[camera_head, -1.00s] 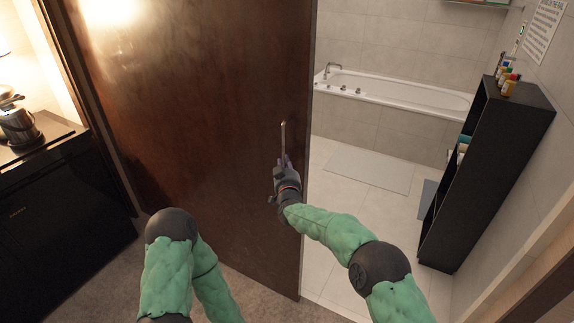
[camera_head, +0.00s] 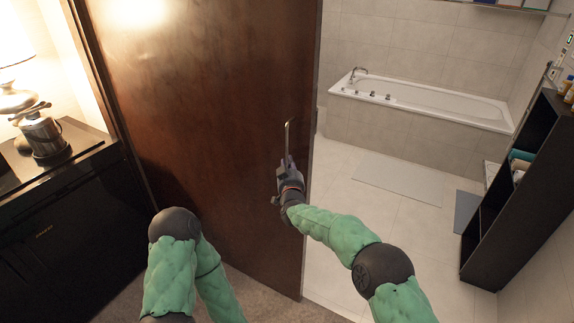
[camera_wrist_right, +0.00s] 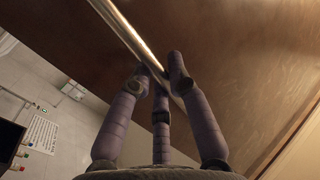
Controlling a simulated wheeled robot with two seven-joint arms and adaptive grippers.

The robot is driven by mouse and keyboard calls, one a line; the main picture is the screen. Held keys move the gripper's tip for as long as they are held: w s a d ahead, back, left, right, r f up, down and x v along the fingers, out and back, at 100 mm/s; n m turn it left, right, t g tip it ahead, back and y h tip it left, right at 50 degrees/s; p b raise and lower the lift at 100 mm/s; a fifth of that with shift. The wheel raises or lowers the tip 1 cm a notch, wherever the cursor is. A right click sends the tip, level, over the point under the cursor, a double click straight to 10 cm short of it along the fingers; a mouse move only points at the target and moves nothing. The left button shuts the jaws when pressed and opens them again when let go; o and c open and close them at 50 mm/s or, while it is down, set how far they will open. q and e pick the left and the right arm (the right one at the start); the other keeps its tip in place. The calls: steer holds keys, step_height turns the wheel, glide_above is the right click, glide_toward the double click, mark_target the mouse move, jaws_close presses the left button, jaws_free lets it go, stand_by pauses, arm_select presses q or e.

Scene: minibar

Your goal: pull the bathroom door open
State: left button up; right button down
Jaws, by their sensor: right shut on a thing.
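The bathroom door (camera_head: 215,110) is a dark brown wooden panel standing open, with the bathroom in view past its right edge. Its upright metal handle (camera_head: 288,135) is near that edge. My right gripper (camera_head: 287,168) is at the lower part of the handle. In the right wrist view the fingers (camera_wrist_right: 160,75) are closed around the metal bar (camera_wrist_right: 122,30), against the brown door face. My left arm (camera_head: 175,260) is at the lower left, and its gripper is not in view.
A black cabinet (camera_head: 60,215) with a lamp (camera_head: 14,95) and a metal pot (camera_head: 42,135) stands left of the door. Inside the bathroom are a bathtub (camera_head: 425,103), a mat (camera_head: 398,178) and a black shelf (camera_head: 515,195).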

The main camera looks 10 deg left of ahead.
stand_by(0.4)
steer(key=c, duration=1.2)
jaws_free()
steer(key=shift+o, duration=0.2)
steer(key=shift+s, duration=0.1)
steer(key=v, duration=1.1)
steer(key=shift+s, duration=0.4)
steer(key=shift+d, duration=0.1)
